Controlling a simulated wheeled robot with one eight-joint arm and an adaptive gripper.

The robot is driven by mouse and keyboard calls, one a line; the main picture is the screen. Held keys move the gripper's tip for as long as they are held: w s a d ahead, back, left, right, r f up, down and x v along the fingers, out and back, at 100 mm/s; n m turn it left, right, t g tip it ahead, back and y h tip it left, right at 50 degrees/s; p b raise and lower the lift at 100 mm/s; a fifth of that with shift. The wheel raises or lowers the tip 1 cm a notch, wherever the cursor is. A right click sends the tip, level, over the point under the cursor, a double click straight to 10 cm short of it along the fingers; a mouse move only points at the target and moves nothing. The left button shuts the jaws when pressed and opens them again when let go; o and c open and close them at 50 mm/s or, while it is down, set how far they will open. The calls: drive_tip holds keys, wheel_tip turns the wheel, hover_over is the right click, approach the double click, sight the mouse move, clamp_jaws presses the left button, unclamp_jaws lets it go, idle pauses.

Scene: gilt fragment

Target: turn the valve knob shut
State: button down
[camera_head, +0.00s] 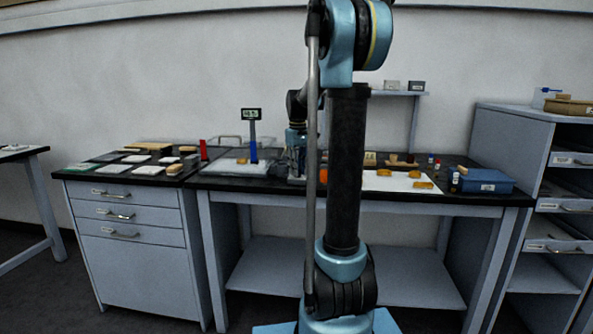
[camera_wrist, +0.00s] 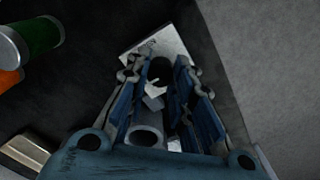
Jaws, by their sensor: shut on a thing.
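In the wrist view my gripper (camera_wrist: 158,74) points down at the dark bench top, with a blue finger on each side. A dark, rounded piece (camera_wrist: 160,68), which looks like the valve knob, sits between the fingertips, and the fingers are shut on it. It stands over a pale metal plate (camera_wrist: 150,46). A grey, hollow tube end (camera_wrist: 145,136) shows between the fingers nearer my palm. The knob's turn angle cannot be read. In the head view my gripper (camera_head: 295,160) is low over the bench, and my arm hides part of that area; the knob is not clear there.
A green cylinder with a metal rim (camera_wrist: 36,38) and an orange thing (camera_wrist: 9,79) lie left of my gripper in the wrist view. On the bench (camera_head: 400,194), a blue post with a display (camera_head: 252,130) stands left and a blue box (camera_head: 486,180) right.

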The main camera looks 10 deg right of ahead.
drive_tip(key=shift+w, duration=0.15)
drive_tip(key=c, duration=1.4)
unclamp_jaws()
drive_tip(key=shift+o, duration=0.2)
wheel_tip(320, 180, up, 12)
